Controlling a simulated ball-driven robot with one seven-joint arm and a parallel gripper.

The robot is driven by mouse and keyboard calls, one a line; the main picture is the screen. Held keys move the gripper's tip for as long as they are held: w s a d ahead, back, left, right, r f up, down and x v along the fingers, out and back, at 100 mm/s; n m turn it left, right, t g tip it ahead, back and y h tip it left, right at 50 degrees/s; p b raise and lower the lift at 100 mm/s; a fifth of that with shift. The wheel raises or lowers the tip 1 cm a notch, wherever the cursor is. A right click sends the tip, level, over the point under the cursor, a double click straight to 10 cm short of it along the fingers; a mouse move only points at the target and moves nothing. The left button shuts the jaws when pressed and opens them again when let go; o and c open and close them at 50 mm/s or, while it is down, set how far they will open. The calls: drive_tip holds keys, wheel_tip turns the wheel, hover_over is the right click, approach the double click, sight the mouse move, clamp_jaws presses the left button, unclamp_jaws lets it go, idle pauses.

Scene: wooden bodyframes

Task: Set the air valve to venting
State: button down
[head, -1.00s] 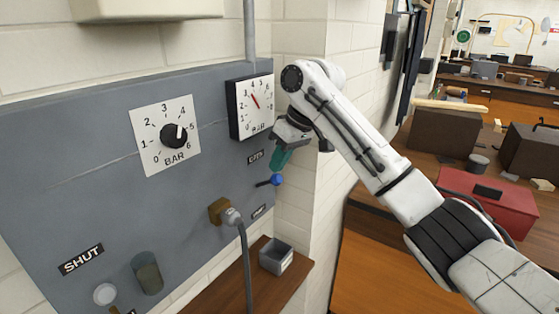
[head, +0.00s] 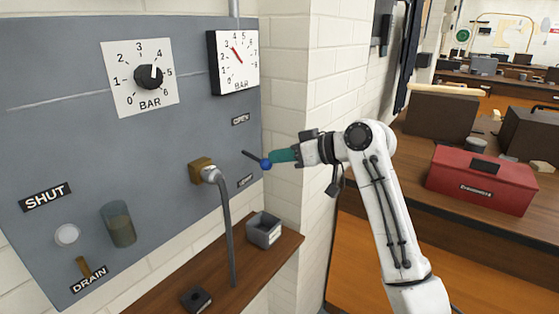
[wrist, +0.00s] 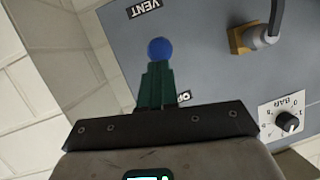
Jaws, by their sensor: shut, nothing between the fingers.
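The air valve is a dark lever with a blue ball knob (head: 265,163) on the grey panel. It sits between the OPEN label (head: 240,119) above and the VENT label (head: 245,181) below. The lever points right and slightly down in the head view. My gripper (head: 271,158), with green fingers, is shut and empty, its tips right at the knob from the right. In the wrist view the blue knob (wrist: 160,49) is just beyond the fingertips (wrist: 157,65), with VENT (wrist: 144,9) past it. I cannot tell whether they touch.
A capped outlet with a grey hose (head: 215,176) is left of the lever. A pressure dial (head: 150,77) and gauge (head: 234,62) are above. A small grey bin (head: 264,230) stands on the shelf below. A brick wall (head: 283,90) is close on the right.

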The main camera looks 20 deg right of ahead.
wheel_tip(320, 180, down, 5)
drive_tip(key=t+y+b, duration=0.1)
drive_tip(key=b, duration=0.2)
drive_tip(key=t+y+b, duration=0.1)
drive_tip(key=b, duration=0.2)
drive_tip(key=shift+w+a+r+n+t+y+b, duration=0.1)
drive_tip(key=shift+a+r+n+t+y+b, duration=0.1)
drive_tip(key=shift+n+t+y+b, duration=0.1)
drive_tip(key=shift+f+b, duration=0.15)
drive_tip(key=shift+b, duration=0.15)
